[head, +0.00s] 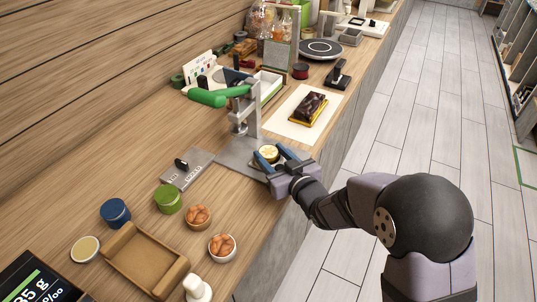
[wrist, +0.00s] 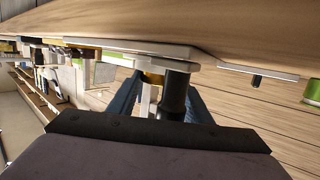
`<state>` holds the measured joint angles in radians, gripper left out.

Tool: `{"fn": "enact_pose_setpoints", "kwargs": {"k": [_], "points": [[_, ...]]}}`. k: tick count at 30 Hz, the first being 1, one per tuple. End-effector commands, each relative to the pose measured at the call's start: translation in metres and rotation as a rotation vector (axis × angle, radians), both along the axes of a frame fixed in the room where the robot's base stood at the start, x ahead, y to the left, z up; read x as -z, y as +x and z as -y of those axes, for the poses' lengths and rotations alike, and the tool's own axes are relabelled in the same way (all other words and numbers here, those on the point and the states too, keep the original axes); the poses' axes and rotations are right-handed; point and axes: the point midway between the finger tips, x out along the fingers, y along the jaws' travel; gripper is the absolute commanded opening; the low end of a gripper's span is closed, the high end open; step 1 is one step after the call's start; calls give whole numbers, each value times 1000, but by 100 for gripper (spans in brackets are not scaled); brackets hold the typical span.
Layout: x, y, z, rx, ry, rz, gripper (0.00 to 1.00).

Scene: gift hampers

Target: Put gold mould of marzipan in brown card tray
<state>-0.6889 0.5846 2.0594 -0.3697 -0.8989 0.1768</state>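A small round gold mould (head: 267,153) with a pale cream top sits on the grey base plate of a lever press. My gripper (head: 272,158) is low at the press, with its blue fingers spread on either side of the mould. In the wrist view the fingers (wrist: 160,95) stand apart, with a gold piece (wrist: 152,78) beyond and between them. I cannot tell whether either finger touches the mould. The brown card tray (head: 163,284) lies at the lower left of the counter and looks empty.
The press (head: 250,108) with its green handle rises just behind my gripper. Several pots, including blue (head: 115,212) and green (head: 167,199) ones, stand between press and tray. A white-topped bottle (head: 197,288) stands right of the tray. A dark display (head: 38,280) is at lower left.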

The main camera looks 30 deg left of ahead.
Motion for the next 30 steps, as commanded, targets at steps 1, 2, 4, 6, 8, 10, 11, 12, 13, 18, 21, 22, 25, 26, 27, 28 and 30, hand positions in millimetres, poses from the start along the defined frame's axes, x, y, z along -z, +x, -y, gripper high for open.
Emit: {"fn": "enact_pose_setpoints", "kwargs": {"k": [1, 2, 4, 6, 8, 10, 11, 12, 13, 18, 21, 22, 25, 26, 27, 28, 30], "points": [[0, 0, 0, 0, 0, 0, 32], [0, 0, 0, 0, 0, 0, 24], [-1, 0, 0, 1, 1, 1, 22], [-1, 0, 0, 1, 1, 1, 18], [-1, 0, 0, 1, 1, 1, 18], [-1, 0, 0, 1, 1, 1, 18], [-2, 0, 0, 0, 2, 1, 18], [-3, 0, 0, 0, 2, 1, 18], [-4, 0, 0, 0, 2, 2, 18], [-20, 0, 0, 0, 4, 4, 18], [-36, 0, 0, 0, 5, 5, 18], [-41, 0, 0, 0, 5, 6, 18], [-59, 0, 0, 1, 5, 5, 18], [-64, 0, 0, 0, 5, 6, 18], [-71, 0, 0, 0, 5, 6, 18], [-75, 0, 0, 1, 4, 5, 18], [-84, 0, 0, 0, 3, 4, 18]]}}
